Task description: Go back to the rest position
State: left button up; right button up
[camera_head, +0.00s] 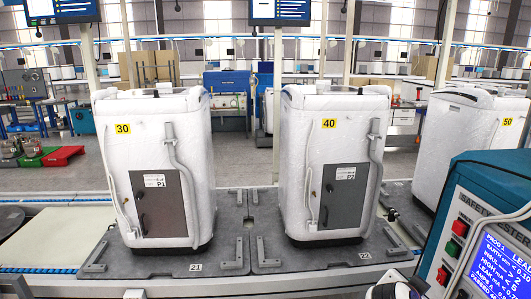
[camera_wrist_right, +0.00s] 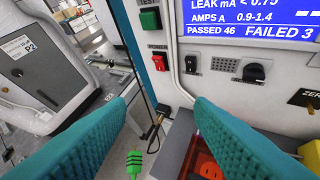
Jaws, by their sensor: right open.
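My right gripper (camera_wrist_right: 163,106) is open and empty in the right wrist view. Its two teal fingers stand apart in front of the safety tester's panel (camera_wrist_right: 215,75), touching nothing that I can see. In the head view a white and dark part at the bottom edge may be my right arm, but its fingers do not show there. My left gripper is not in view. The teal and grey safety tester (camera_head: 450,225) stands at the right of the head view, with a lit blue screen (camera_head: 499,266) and red and green buttons.
White appliances numbered 30 (camera_head: 155,120), 40 (camera_head: 335,120) and 50 (camera_head: 470,140) stand upright on grey pallets on a line. In the wrist view, a green probe (camera_wrist_right: 134,163) and a black plug with a cable (camera_wrist_right: 154,128) are below the panel. A red object (camera_wrist_right: 207,166) lies partly behind the right finger.

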jog(key=s+a+f+n+g+y, duration=0.1)
jog(key=s+a+f+n+y, duration=0.4)
jog(key=s+f+n, duration=0.5)
jog(key=s+a+f+n+g+y, duration=0.2)
jog(key=s+a+f+n, duration=0.15)
jog(key=s, duration=0.55)
jog(key=s+a+f+n+g+y, duration=0.1)
jog(key=s+a+f+n+y, duration=0.2)
jog(key=s, duration=0.5)
notch_tip(320, 180, down, 26)
jog(key=s+m+g, duration=0.1)
jog(key=m, duration=0.1)
jog(key=s+d+f+g+h, duration=0.1)
jog(key=s+d+f, duration=0.1)
jog(key=s+f, duration=1.4)
jog(key=shift+s+f+n, duration=0.25)
jog(key=shift+n, duration=0.1)
jog(key=shift+d, duration=0.1)
